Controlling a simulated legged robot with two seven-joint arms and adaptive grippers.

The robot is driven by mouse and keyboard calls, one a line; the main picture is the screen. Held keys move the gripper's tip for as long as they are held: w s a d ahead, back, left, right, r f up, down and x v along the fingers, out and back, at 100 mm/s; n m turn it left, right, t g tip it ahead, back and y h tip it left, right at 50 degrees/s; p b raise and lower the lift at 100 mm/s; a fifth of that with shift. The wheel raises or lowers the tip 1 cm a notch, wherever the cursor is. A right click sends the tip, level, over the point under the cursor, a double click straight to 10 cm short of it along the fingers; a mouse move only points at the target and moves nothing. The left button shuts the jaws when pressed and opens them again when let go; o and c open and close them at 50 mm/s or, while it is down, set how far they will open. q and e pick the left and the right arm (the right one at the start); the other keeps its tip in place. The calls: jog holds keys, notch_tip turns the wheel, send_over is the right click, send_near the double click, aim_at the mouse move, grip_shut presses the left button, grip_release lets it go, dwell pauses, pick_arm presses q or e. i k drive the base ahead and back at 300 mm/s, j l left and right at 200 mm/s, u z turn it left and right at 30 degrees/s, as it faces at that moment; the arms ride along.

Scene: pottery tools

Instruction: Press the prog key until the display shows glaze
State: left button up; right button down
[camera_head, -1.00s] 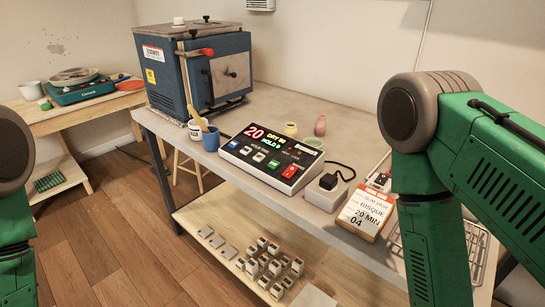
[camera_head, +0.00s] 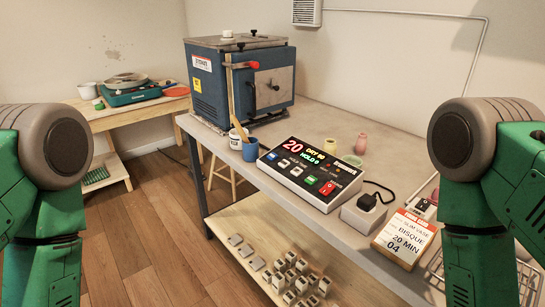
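The controller box (camera_head: 309,172) lies on the grey table, with a dark sloped face, several white keys, a green key and a red rocker switch (camera_head: 327,188). Its display (camera_head: 292,146) shows a red 20, yellow text that looks like "DRY 80" and green text "HOLD 0". The key labels are too small to read, so I cannot tell which is prog. Green arm links show at the left and right edges; neither gripper is in view. A card (camera_head: 404,238) right of the box reads "SLIM VASE", "BISQUE", "20 MIN", "04".
A blue kiln (camera_head: 222,85) stands at the table's back left. Small pots (camera_head: 331,146) stand behind. Several small blocks sit on the shelf (camera_head: 235,222) below.

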aim_at(271, 156)
jog(key=z, duration=0.2)
jog(key=i+j+z, duration=0.3)
jog(key=j+z, duration=0.25)
jog(key=i+j+z, duration=0.15)
jog(key=j+z, duration=0.15)
jog(key=i+j, duration=0.1)
jog(key=j, duration=0.4)
jog(key=i+j+z, duration=0.1)
jog(key=j, duration=0.4)
jog(key=i+j, duration=0.15)
jog(key=j, duration=0.4)
jog(key=i+j, duration=0.1)
jog(key=j, duration=0.4)
jog(key=z, duration=0.05)
